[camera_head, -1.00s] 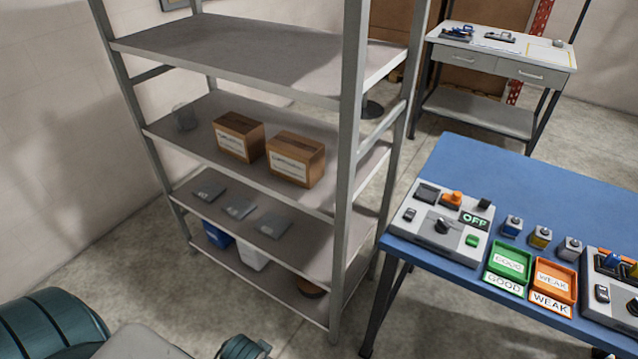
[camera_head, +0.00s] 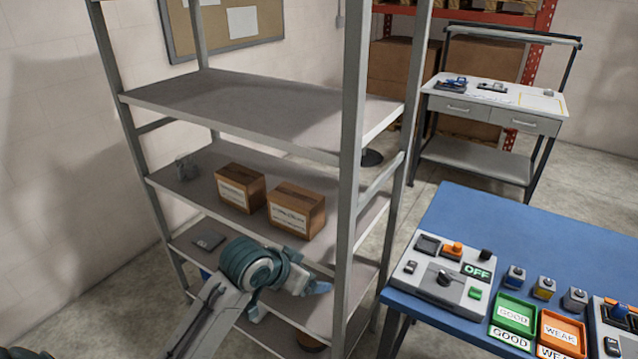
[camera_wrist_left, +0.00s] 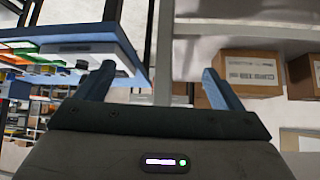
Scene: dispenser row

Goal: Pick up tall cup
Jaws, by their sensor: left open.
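I cannot make out a tall cup in either view. A small grey object (camera_head: 186,168) stands at the back left of the shelf level with the boxes; it is too small to tell what it is. My left gripper (camera_head: 318,288) is in front of the grey shelf rack (camera_head: 250,100), below the box level, and hides part of the lower shelves. In the left wrist view its two blue fingers (camera_wrist_left: 158,68) are apart with nothing between them. My right gripper is not in view.
Two cardboard boxes (camera_head: 240,188) (camera_head: 296,210) stand on the middle shelf. The rack's front post (camera_head: 350,180) is close to my left gripper. A blue table (camera_head: 540,235) at the right holds a control box (camera_head: 440,285) and green and orange trays (camera_head: 513,314). The top shelf is bare.

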